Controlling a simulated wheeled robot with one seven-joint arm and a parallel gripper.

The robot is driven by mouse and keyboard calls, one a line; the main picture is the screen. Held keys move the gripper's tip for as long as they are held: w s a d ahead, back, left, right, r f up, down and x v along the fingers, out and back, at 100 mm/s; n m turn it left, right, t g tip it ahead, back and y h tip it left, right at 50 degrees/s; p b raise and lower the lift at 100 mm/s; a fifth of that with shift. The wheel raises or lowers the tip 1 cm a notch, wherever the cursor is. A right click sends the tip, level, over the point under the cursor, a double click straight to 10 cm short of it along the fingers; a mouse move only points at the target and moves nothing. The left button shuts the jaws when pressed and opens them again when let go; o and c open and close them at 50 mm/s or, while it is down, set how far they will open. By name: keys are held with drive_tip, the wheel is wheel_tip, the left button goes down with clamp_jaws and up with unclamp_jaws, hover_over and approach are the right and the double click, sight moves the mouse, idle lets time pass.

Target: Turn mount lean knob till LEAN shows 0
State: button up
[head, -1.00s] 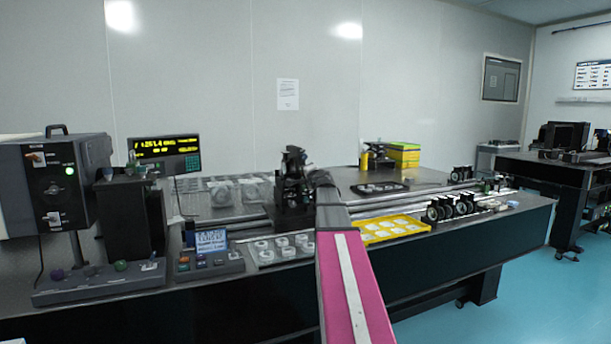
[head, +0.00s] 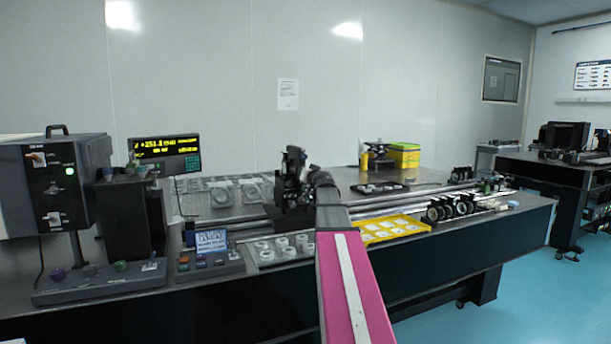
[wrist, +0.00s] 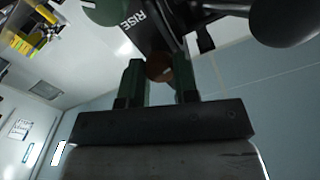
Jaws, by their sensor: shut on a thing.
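The dark mount (head: 291,185) stands upright on the optical table, just left of my arm's end in the head view. In the wrist view my gripper (wrist: 160,78) has two green fingers, closed on a small brown knob (wrist: 158,67). A dark part marked RISE (wrist: 132,20) is just beyond the knob. No LEAN label shows on the knob. The black readout (head: 166,154) at the back left shows yellow digits, about +251.3; its smaller line is unreadable. A small pale screen (head: 211,241) on the front console is too small to read.
A tray of pale ring parts (head: 283,249) lies in front of the mount. A yellow tray (head: 394,229) and a row of black round mounts (head: 450,208) are to the right. A grey lamp box (head: 50,185) stands at far left.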

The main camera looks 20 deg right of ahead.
drive_tip(key=n, duration=0.8)
drive_tip(key=shift+f+n, duration=0.1)
drive_tip(key=shift+n, duration=0.2)
drive_tip(key=shift+n, duration=0.3)
drive_tip(key=o, duration=0.9)
drive_tip(key=shift+o, duration=0.2)
drive_tip(key=s, duration=1.1)
drive_tip(key=shift+d, duration=0.15)
